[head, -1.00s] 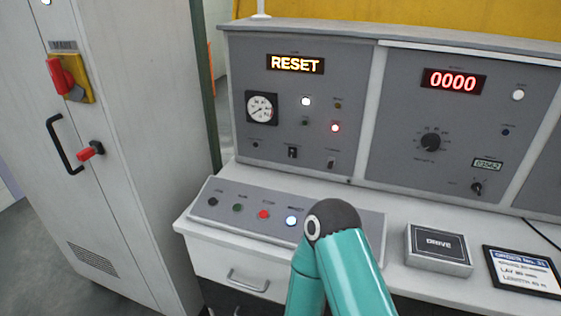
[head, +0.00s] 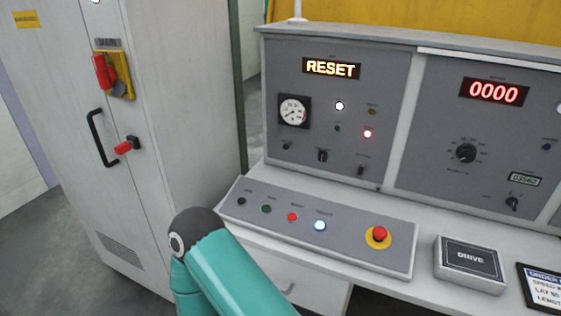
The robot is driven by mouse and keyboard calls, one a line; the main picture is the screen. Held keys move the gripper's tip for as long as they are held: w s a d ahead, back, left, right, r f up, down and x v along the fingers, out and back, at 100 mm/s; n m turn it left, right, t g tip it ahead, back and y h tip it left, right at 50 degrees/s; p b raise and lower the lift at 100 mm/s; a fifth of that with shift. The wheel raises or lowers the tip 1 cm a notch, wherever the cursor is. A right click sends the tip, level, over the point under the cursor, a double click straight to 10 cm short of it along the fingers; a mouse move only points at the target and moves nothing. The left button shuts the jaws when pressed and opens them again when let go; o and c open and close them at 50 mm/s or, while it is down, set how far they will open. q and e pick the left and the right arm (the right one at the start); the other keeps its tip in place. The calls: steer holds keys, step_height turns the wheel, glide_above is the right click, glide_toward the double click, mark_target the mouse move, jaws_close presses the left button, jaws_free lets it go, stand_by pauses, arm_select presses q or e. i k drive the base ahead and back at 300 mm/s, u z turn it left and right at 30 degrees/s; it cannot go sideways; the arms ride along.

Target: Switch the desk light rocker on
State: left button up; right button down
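The grey desk panel (head: 395,62) holds a row of small controls below its gauge. A dark switch (head: 322,155) sits in the middle of that row, and another small switch (head: 361,169) sits to its right. Their labels are too small to read, so I cannot tell which is the desk light rocker or its position. A teal arm link of mine with a dark joint cap crosses the lower left, in front of the desk's front edge. Neither of my grippers shows.
A sloped button strip (head: 340,252) with a red mushroom button (head: 379,234) lies before the panel. A DRIVE box (head: 470,260) and an order display (head: 545,290) stand to the right.

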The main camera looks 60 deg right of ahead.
mark_target(321, 155)
steer(key=z, duration=0.05)
steer(key=k, duration=1.55)
steer(key=z, duration=1)
steer(key=i, duration=0.95)
